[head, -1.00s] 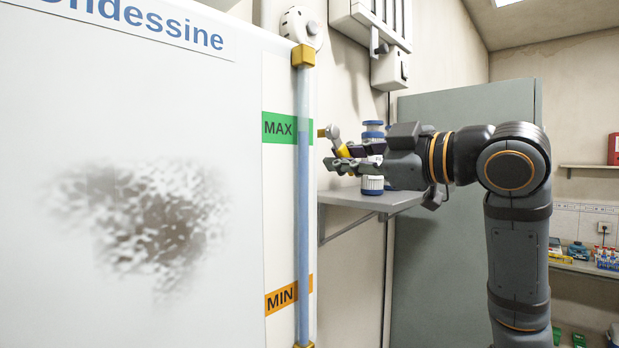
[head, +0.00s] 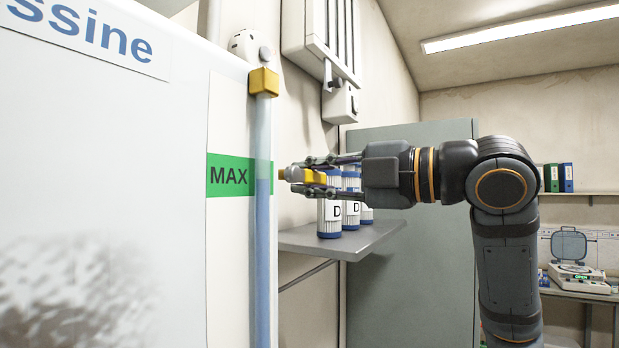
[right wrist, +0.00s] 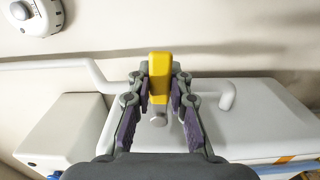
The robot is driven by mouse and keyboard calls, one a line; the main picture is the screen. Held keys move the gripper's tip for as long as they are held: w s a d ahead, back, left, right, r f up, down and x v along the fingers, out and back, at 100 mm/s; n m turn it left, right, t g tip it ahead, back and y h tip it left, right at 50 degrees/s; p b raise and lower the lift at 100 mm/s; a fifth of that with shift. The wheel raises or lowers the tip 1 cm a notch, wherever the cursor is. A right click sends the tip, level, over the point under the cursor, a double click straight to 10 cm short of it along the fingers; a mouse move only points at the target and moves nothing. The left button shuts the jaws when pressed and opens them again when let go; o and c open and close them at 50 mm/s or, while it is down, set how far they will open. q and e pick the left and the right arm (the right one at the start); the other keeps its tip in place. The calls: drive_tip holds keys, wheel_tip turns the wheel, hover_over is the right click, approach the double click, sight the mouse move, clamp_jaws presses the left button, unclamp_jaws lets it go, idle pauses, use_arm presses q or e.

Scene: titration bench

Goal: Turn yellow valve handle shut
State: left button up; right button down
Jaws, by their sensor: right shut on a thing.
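The yellow valve handle (head: 314,176) sits at the right side of the white tank, beside the green MAX label. My right gripper (head: 318,176) reaches in from the right and is shut on it. In the right wrist view the yellow handle (right wrist: 160,78) stands between the two fingers of my right gripper (right wrist: 160,85), with a round metal end below it. The handle's tip shows past the fingers in the head view. My left gripper is in neither view.
The white tank (head: 185,60) carries a blue-filled level tube (head: 262,230) close to the gripper. A wall box (head: 341,103) hangs above. A white pipe (right wrist: 60,66) runs nearby.

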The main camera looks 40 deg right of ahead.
drive_tip(key=shift+n, duration=0.4)
